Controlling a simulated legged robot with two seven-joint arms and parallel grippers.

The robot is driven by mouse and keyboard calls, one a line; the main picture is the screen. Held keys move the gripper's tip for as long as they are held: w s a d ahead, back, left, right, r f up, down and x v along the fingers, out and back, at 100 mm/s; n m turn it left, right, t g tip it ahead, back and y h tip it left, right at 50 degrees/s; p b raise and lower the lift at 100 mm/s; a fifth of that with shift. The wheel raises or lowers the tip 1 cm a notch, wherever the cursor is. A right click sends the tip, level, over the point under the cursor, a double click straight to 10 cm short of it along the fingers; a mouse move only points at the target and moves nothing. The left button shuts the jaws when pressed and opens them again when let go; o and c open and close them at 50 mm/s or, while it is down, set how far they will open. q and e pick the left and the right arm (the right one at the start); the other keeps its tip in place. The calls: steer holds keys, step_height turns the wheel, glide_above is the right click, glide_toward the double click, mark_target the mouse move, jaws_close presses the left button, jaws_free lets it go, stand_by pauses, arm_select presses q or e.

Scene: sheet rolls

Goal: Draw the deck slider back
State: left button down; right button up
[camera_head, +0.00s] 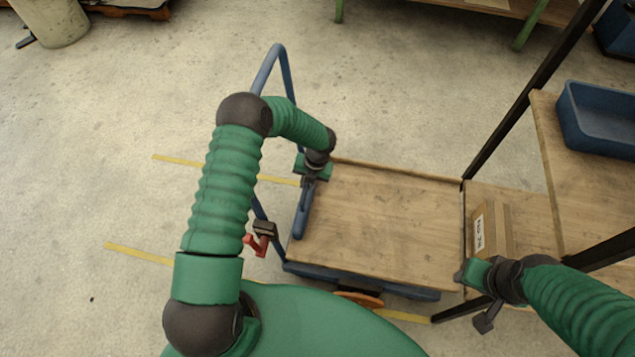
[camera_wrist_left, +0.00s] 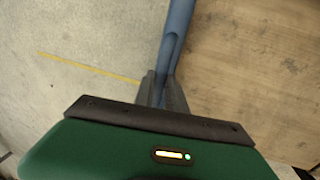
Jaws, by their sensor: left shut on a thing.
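A low cart with a wooden deck (camera_head: 380,225) and blue frame stands at the centre, its right edge against a rack shelf. A short blue bar (camera_head: 300,222) with a rounded end lies along the deck's left edge. I cannot tell for certain which part is the deck slider. My left gripper (camera_head: 309,184) is shut on the blue bar. In the left wrist view, the bar (camera_wrist_left: 174,40) runs between the fingertips (camera_wrist_left: 163,88), with the wooden deck (camera_wrist_left: 250,70) on its right. My right gripper (camera_head: 486,318) is beside the deck's front right corner; its jaws are unclear.
The cart's blue push handle (camera_head: 270,62) rises at the left. A red lever (camera_head: 256,245) is near its foot. A labelled cardboard box (camera_head: 496,232) is on the lower rack shelf, a blue bin (camera_head: 600,140) on the upper one. Floor to the left is clear.

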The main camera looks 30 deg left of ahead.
arm_select(q)
steer(key=shift+s+a, duration=0.1)
steer(key=shift+a, duration=0.5)
steer(key=c, duration=1.6)
jaws_free()
steer(key=shift+o, duration=1.2)
steer(key=d+r+p, duration=0.3)
steer(key=r+p, duration=0.1)
steer(key=r, duration=1.2)
steer(key=shift+w+r+p, duration=0.2)
steer(key=shift+w+p, duration=0.1)
steer(key=shift+w, duration=0.1)
steer(key=shift+d, duration=0.1)
